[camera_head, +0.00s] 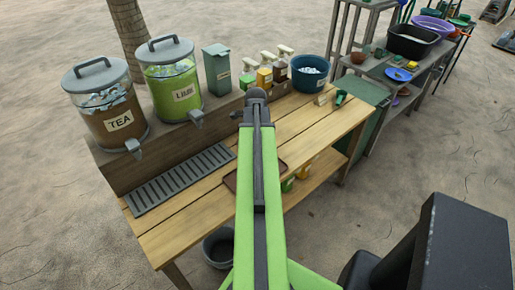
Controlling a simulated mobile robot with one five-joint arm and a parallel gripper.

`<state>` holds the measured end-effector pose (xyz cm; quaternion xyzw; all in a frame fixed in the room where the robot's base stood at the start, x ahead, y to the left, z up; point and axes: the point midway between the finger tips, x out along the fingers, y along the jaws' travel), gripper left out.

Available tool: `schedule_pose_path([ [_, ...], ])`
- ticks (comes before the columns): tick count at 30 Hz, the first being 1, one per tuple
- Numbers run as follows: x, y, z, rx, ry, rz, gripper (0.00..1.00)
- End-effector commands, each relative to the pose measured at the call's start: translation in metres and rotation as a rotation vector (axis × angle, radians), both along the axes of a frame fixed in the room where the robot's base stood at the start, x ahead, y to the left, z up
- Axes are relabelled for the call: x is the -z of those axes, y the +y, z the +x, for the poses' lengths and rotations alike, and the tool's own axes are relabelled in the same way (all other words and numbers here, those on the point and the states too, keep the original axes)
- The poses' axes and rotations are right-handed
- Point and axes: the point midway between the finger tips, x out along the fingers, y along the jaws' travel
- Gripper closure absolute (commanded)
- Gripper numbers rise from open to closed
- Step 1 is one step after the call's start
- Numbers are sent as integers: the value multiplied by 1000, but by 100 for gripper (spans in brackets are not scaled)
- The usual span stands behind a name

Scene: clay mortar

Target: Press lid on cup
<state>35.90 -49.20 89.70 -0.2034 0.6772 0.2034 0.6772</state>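I see no cup or lid that I can make out in the head view; my arm hides part of the table's middle. My green arm reaches up the picture from the bottom, with a dark joint at its far end over the back of the wooden table (180,232). My gripper's fingers do not show. A dark red-brown tray (231,183) lies on the table, mostly hidden behind my arm.
Tea (118,122) and lime (184,95) dispensers stand on the back ledge, beside a grey-green box (217,72), pump bottles (264,78) and a blue tub (310,75). A slotted grey drip tray (180,179) lies front-left. A bucket (219,250) stands below.

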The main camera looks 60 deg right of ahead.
Motion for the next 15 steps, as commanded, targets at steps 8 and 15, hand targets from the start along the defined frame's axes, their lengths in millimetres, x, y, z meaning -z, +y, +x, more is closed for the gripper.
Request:
schedule_pose_path([
  [8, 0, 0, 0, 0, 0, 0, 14],
  [15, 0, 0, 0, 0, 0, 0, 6],
])
